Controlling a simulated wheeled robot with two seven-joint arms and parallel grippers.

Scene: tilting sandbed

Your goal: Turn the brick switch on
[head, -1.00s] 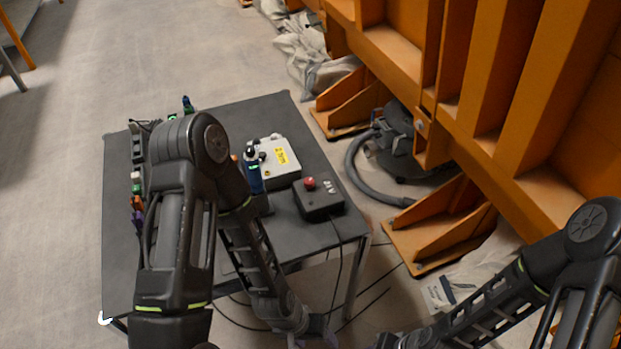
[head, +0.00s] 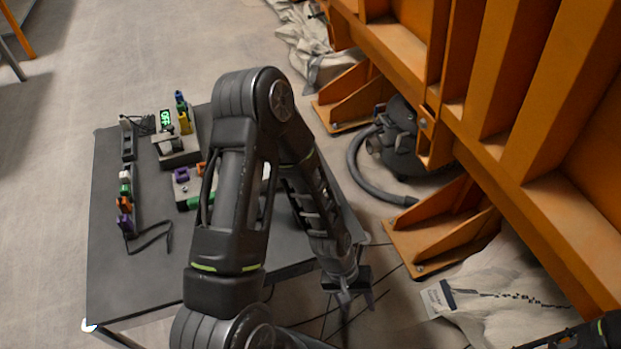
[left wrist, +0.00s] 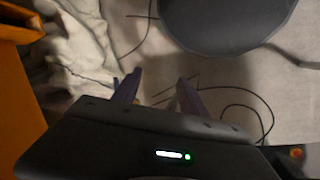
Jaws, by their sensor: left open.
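A small grey unit (head: 178,158) stands on the far left part of the table, with a green display (head: 166,119) reading OFF and yellow, green and blue bricks (head: 183,120) rising beside it. It looks like the brick switch. Its lever position is too small to tell. My left gripper (head: 355,298) is beyond the table's right edge, low and pointing down, far from the unit. In the left wrist view the left gripper (left wrist: 157,92) is open and empty above the floor. My right gripper is out of view; only part of the right arm shows at bottom right.
The dark table (head: 125,270) also holds a strip of coloured bricks (head: 125,200) with a cable and another brick unit (head: 185,185). My left arm hides the table's right part. Orange steel framework (head: 500,130) and a vacuum cleaner (head: 400,150) stand at right.

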